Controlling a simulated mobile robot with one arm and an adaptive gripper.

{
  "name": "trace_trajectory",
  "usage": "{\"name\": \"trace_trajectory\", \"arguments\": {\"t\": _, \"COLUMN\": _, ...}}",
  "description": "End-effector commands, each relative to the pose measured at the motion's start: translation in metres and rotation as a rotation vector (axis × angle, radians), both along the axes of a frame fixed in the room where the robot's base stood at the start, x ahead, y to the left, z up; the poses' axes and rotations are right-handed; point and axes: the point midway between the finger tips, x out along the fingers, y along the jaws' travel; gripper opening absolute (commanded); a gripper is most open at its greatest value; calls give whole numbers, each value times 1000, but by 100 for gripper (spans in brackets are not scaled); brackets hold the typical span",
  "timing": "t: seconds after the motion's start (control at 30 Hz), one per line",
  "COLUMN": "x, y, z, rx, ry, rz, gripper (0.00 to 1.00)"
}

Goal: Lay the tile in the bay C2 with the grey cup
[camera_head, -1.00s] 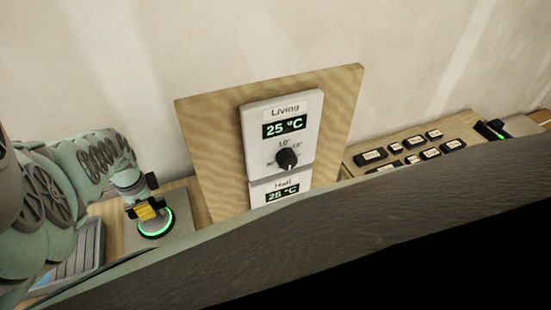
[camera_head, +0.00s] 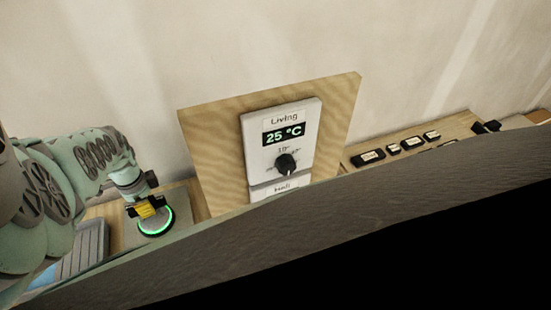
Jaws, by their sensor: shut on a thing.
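My gripper (camera_head: 146,207) is at the lower left, pointing down. It is shut on a yellow block-like part (camera_head: 148,207) directly above a round grey disc with a glowing green ring (camera_head: 155,222), which looks like the grey cup. The disc is over a grey plate on the wooden bench; I cannot tell whether it touches the plate. The tile and the bay C2 cannot be made out. The dark slab in front hides much of the bench.
A wooden board (camera_head: 212,140) with a white "Living" thermostat panel (camera_head: 302,112) reading 25 °C stands at mid bench. Several black labelled blocks (camera_head: 368,158) lie right of it. A grey slatted tray (camera_head: 84,250) is at far left. A dark slab (camera_head: 330,215) crosses the front.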

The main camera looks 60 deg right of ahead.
Motion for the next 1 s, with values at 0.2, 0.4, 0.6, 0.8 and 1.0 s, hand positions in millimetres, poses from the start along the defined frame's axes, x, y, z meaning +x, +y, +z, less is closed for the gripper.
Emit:
{"name": "trace_trajectory", "arguments": {"t": 0.2, "x": 2, "y": 0, "z": 17, "rx": -2, "ry": -4, "rz": 1, "gripper": 0}}
{"name": "trace_trajectory", "arguments": {"t": 0.4, "x": 2, "y": -1, "z": 28, "rx": -2, "ry": -4, "rz": 1, "gripper": 0}}
{"name": "trace_trajectory", "arguments": {"t": 0.6, "x": 2, "y": -1, "z": 40, "rx": -3, "ry": -5, "rz": 0, "gripper": 0}}
{"name": "trace_trajectory", "arguments": {"t": 0.8, "x": 3, "y": -1, "z": 51, "rx": -4, "ry": -6, "rz": 1, "gripper": 0}}
{"name": "trace_trajectory", "arguments": {"t": 1.0, "x": 3, "y": -1, "z": 62, "rx": -3, "ry": -6, "rz": 2, "gripper": 0}}
